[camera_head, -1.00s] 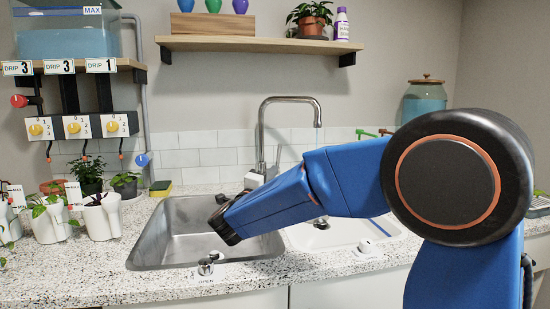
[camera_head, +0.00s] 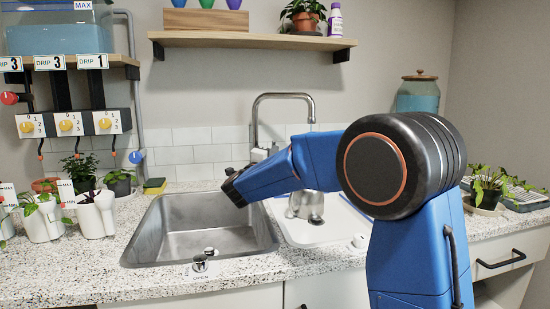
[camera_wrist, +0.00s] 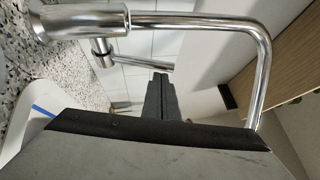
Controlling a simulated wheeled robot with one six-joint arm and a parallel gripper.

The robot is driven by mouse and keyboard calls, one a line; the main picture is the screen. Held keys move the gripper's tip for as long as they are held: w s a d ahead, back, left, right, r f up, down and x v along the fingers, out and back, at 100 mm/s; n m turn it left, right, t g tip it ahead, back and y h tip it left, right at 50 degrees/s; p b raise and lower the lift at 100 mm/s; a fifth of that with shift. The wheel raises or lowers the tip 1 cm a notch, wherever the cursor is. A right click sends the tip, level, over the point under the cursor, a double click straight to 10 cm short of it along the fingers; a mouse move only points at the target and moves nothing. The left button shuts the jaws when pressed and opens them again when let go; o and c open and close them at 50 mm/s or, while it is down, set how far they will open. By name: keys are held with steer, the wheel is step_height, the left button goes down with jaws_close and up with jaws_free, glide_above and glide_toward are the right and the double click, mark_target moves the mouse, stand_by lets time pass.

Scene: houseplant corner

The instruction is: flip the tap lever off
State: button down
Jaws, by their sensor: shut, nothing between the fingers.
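The chrome tap (camera_head: 256,118) rises behind the sink, its spout arching to the right. In the wrist view the tap (camera_wrist: 180,20) lies sideways, and its thin lever (camera_wrist: 140,63) sticks out from the body, pointing right in that picture. In the head view a small pale part shows at the tap's base, and the lever is hard to make out there. My gripper (camera_head: 230,190) is shut and empty, in front of the tap over the sink's right side. In the wrist view my gripper's fingertips (camera_wrist: 160,77) appear close to the lever's end; I cannot tell whether they touch.
The steel sink basin (camera_head: 205,235) is below, with a drain knob (camera_head: 200,262) at its front edge. A metal can (camera_head: 308,206) stands in the white basin on the right. Potted plants (camera_head: 95,212) line the left counter. A wooden shelf (camera_head: 250,42) hangs above the tap.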

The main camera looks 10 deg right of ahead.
mark_target(273, 144)
steer(key=shift+w, duration=0.2)
steer(key=shift+w+r, duration=0.4)
steer(key=shift+w, duration=0.2)
steer(key=shift+w+r, duration=0.4)
steer(key=shift+w, duration=0.2)
steer(key=shift+a, duration=0.1)
steer(key=shift+s, duration=0.1)
